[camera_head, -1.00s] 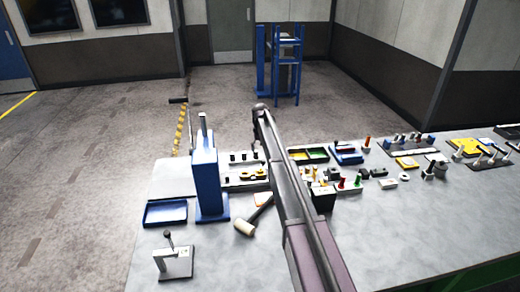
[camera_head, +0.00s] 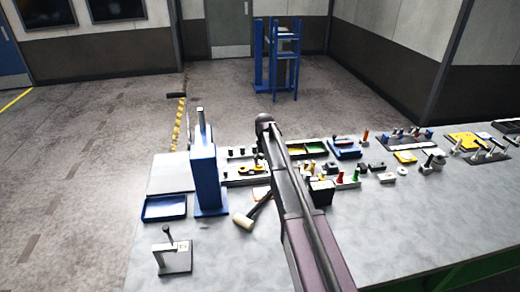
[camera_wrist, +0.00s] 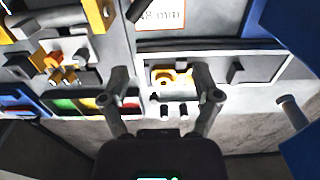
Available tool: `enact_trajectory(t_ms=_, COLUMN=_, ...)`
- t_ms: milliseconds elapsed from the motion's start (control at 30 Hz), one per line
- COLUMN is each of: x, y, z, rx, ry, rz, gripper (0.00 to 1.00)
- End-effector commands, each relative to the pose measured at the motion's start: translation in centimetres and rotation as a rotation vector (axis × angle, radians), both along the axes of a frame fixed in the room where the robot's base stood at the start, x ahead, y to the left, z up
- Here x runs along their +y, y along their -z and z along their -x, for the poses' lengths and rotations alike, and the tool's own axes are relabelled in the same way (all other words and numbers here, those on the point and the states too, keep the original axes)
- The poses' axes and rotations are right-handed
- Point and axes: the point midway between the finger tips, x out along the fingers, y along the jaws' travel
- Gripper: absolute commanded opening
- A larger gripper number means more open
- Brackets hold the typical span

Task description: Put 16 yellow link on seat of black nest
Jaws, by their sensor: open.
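A yellow link (camera_wrist: 168,77) with a round eye lies in a dark recess of a white-edged holder in the wrist view. My gripper (camera_wrist: 160,96) is open, with one finger on each side of the link in the picture and nothing held. I cannot tell how high the fingers are above it. The holder (camera_wrist: 265,67) has a black block beside the link. The number 16 is not readable on the link. I cannot tell for sure which piece is the black nest. In the head view my arm hides the gripper.
A blue upright stand (camera_head: 205,180) rises left of the holder row, near a blue tray (camera_head: 165,208). A mallet (camera_head: 245,219) lies in front. A black box (camera_head: 321,192) and several coloured pegs stand right of my arm. The front of the bench is mostly clear.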

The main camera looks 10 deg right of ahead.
Motion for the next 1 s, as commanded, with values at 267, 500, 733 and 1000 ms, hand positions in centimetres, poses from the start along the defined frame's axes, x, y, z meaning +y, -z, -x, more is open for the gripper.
enact_trajectory(t_ms=267, x=0.0, y=0.0, z=13.8, rx=0.000, ry=0.000, rz=0.002, gripper=0.81)
enact_trajectory(t_ms=500, x=0.0, y=0.0, z=24.2, rx=0.000, ry=0.000, rz=0.003, gripper=0.81)
enact_trajectory(t_ms=733, x=0.2, y=0.0, z=30.7, rx=0.000, ry=0.000, rz=0.004, gripper=0.81)
enact_trajectory(t_ms=1000, x=0.2, y=0.0, z=32.2, rx=0.000, ry=0.000, rz=0.004, gripper=0.81)
